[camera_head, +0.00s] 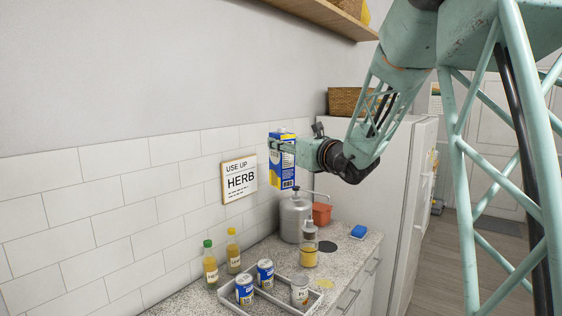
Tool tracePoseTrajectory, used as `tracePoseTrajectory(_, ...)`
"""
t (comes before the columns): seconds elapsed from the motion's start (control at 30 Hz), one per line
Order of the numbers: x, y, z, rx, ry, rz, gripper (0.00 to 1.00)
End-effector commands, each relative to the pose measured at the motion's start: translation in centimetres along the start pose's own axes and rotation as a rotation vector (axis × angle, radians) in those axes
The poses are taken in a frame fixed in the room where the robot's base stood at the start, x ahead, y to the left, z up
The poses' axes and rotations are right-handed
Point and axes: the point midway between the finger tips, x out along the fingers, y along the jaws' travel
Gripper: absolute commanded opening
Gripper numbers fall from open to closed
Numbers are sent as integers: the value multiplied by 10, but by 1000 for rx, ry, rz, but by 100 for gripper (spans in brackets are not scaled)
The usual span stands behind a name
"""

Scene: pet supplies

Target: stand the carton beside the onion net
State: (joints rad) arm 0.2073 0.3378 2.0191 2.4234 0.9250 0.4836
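A blue and yellow carton (288,176) is upright in the air above the counter, in front of the tiled wall. My gripper (283,147) is shut on its upper part, reaching in from the right. I cannot make out an onion net in this view. A small yellow-orange thing at the end of the high shelf (365,14) is cut off by the frame and partly hidden, so I cannot tell what it is.
A white fridge (375,170) stands at right.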

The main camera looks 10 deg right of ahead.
Motion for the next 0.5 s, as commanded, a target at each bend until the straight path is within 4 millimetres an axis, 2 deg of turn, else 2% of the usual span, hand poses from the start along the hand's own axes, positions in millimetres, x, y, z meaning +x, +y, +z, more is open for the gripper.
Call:
tracePoseTrajectory(0.03, -1, 1, 15, -3, -7, -12, 0)
tracePoseTrajectory(0.5, -18, 2, 112, -2, -7, -132, 0)
